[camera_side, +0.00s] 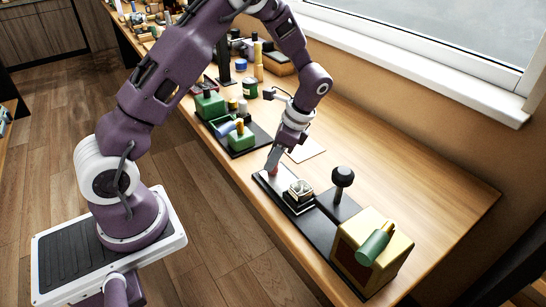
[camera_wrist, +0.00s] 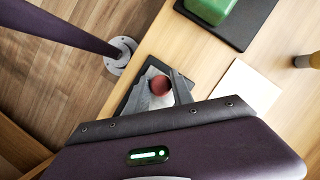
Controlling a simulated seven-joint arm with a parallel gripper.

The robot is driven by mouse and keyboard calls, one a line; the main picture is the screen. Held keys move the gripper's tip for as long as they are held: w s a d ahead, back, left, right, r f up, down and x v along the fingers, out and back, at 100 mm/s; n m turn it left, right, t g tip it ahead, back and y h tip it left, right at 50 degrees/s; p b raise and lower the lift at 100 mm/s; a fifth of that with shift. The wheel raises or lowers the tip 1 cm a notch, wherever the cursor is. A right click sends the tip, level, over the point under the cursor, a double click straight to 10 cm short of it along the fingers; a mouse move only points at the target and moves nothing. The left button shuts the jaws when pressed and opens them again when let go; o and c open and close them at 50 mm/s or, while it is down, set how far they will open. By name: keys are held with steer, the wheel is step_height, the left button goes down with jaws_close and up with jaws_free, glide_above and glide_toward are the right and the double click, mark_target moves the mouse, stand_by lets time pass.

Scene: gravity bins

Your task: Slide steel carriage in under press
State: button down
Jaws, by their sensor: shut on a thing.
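The steel carriage (camera_side: 264,178) is a pale grey plate at the far-left end of a long black base (camera_side: 313,221) on the bench. A reddish round knob stands on it. My gripper (camera_side: 273,169) is down at this end, with its fingers shut on the knob (camera_wrist: 159,85), one finger on each side in the wrist view. The carriage also shows there as a grey patch (camera_wrist: 152,71), partly hidden by the fingers. The press is a cream block (camera_side: 386,262) with a green cylinder (camera_side: 375,247) at the base's near-right end, apart from the carriage.
A small clear, metal-edged block (camera_side: 299,190) sits on the base between carriage and press. A black ball-topped lever (camera_side: 342,177) stands beside the base. A green fixture (camera_side: 242,137) on a black plate and a pale sheet (camera_side: 308,149) lie behind. The right bench is clear.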

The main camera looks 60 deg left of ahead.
mark_target(301, 184)
steer(key=shift+r, duration=0.1)
stand_by(0.8)
steer(key=d, duration=1.1)
steer(key=shift+w+d, duration=0.1)
steer(key=shift+d, duration=0.25)
steer(key=c, duration=1.3)
jaws_free()
steer(key=shift+o, duration=1)
steer(key=shift+a, duration=0.1)
steer(key=v, duration=0.7)
steer(key=shift+r, duration=0.1)
